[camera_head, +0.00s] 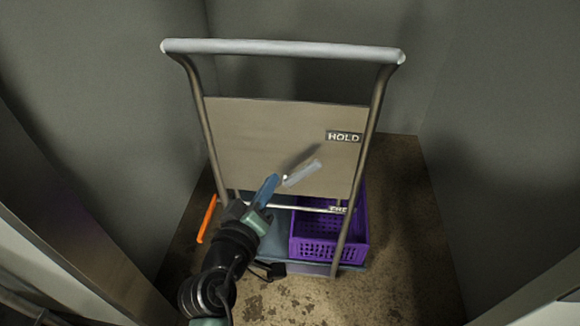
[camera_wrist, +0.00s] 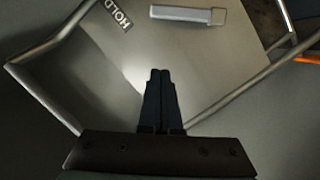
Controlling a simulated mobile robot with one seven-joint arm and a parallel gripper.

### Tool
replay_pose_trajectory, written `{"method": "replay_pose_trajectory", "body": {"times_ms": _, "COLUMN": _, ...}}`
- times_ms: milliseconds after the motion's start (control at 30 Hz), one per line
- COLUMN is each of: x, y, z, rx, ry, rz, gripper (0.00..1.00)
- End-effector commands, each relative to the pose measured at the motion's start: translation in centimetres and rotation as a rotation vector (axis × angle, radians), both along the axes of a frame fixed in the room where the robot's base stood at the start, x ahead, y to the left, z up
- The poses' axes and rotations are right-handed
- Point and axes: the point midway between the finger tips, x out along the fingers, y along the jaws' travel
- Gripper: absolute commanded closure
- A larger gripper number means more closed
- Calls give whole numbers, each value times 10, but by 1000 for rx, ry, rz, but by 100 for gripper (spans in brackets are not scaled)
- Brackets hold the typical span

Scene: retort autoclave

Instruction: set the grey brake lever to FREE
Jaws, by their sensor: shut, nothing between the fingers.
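The grey brake lever (camera_head: 303,173) is a short pale bar on the cart's flat panel (camera_head: 270,125). In the head view it slants up to the right, its upper end towards the HOLD label (camera_head: 344,137). The wrist view shows the lever (camera_wrist: 187,15) at the top, with a square block at its right end and the HOLD label (camera_wrist: 117,14) to its left. A lower label (camera_head: 338,209) is partly hidden by a rail. My gripper (camera_head: 270,183) is shut and empty, left of the lever in the head view; the wrist view shows its fingertips (camera_wrist: 160,72) apart from the lever.
The cart's grey handle bar (camera_head: 285,48) and side tubes frame the panel. A purple crate (camera_head: 362,240) sits on the cart's base behind. An orange bar (camera_head: 207,220) is at the lower left. Grey walls close in on both sides.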

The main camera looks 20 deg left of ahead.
Motion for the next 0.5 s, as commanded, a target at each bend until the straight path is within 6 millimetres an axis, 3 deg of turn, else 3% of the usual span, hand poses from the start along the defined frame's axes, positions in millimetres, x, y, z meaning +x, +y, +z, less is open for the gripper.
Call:
{"method": "replay_pose_trajectory", "body": {"times_ms": 33, "x": -3, "y": 2, "z": -12, "rx": -15, "ry": 8, "rz": 4, "gripper": 100}}
{"method": "replay_pose_trajectory", "body": {"times_ms": 100, "x": -5, "y": 4, "z": -17, "rx": -25, "ry": 12, "rz": 7, "gripper": 100}}
{"method": "replay_pose_trajectory", "body": {"times_ms": 500, "x": -3, "y": 4, "z": -18, "rx": -28, "ry": 13, "rz": 8, "gripper": 100}}
